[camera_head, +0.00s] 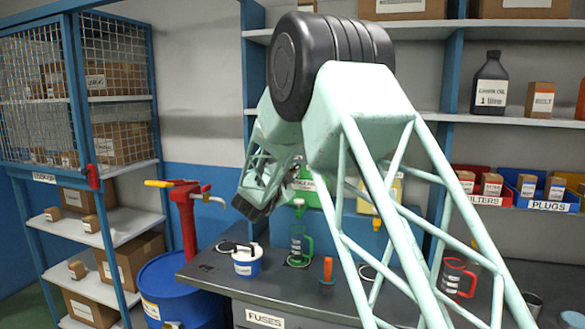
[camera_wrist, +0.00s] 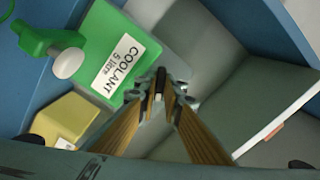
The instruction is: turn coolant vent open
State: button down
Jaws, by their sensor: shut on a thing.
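The green coolant container (camera_wrist: 98,35) has a white label reading COOLANT 5 litre. Its green tap with a pale round knob (camera_wrist: 68,64) shows at upper left in the wrist view. My gripper (camera_wrist: 162,88) is at the container's edge, with its fingertips closed around a small dark piece with a pale face, the coolant vent (camera_wrist: 159,82). The fingers hide most of the vent, so its turn position cannot be told. In the head view, the container (camera_head: 311,222) is partly behind my arm, and my gripper (camera_head: 292,178) is at its top, mostly hidden.
A green jug (camera_head: 301,246) stands below the coolant tap. A yellow container (camera_head: 397,190) is to the right. A white-and-blue tub (camera_head: 247,262) and an orange-topped item (camera_head: 327,272) stand on the dark bench (camera_head: 212,272). A red pump (camera_head: 187,220) on a blue drum is at left.

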jog(key=n+p, duration=0.3)
jog(key=n, duration=0.3)
jog(key=n+p, duration=0.4)
jog(key=n, duration=0.1)
jog(key=shift+r+n, duration=0.2)
jog(key=shift+n, duration=0.2)
dwell(0.3)
jog(key=c, duration=2.7)
grip_release()
jog(key=shift+w+f, duration=0.1)
jog(key=shift+c, duration=0.2)
jog(key=shift+s+f, duration=0.1)
jog(key=shift+s, duration=0.1)
jog(key=v, duration=1.1)
jog(key=shift+s, duration=0.35)
jog(key=shift+a, duration=0.1)
